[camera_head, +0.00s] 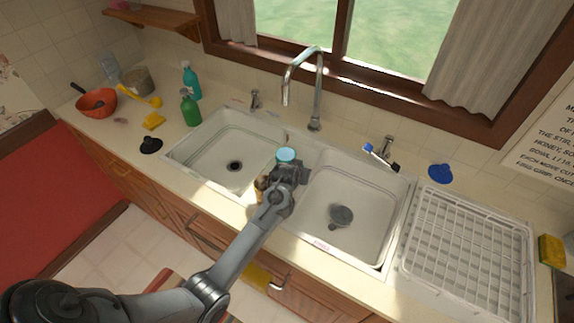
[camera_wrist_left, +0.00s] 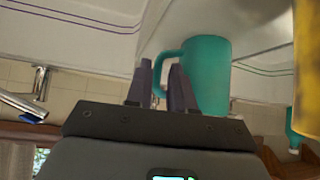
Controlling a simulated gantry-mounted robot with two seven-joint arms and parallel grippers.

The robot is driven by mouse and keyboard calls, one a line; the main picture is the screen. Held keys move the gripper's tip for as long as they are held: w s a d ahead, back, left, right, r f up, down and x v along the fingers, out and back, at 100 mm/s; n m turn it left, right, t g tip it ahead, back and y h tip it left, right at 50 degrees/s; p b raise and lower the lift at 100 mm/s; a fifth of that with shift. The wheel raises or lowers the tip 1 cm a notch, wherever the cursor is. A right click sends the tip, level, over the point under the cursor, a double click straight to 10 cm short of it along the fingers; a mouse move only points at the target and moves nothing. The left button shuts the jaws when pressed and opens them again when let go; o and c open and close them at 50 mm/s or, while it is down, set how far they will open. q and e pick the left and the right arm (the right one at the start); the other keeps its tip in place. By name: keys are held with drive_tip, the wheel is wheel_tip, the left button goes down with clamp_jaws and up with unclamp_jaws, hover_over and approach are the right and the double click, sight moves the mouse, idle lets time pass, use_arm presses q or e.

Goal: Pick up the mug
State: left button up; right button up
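A teal mug (camera_head: 285,155) stands on the divider between the two sink basins in the head view, partly hidden by my gripper. In the left wrist view the mug (camera_wrist_left: 210,72) shows large, with its handle on the left side. My left gripper (camera_head: 288,170) is at the mug, on its near side. In the left wrist view its two fingers (camera_wrist_left: 163,72) are apart, with the handle showing in the gap between them. The right finger overlaps the mug's edge. I cannot tell whether the fingers touch the handle. My right gripper is in neither view.
A yellow-brown object (camera_head: 262,187) sits close beside my gripper, mostly hidden. The faucet (camera_head: 314,90) rises behind the mug. A dark drain strainer (camera_head: 341,215) lies in the right basin. A white dish rack (camera_head: 468,250) stands at the right; a green spray bottle (camera_head: 190,108) stands at the left.

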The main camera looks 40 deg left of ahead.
use_arm(q)
drive_tip(key=shift+b+x, duration=0.45)
drive_tip(key=shift+x, duration=1.85)
drive_tip(key=shift+d, duration=0.1)
clamp_jaws()
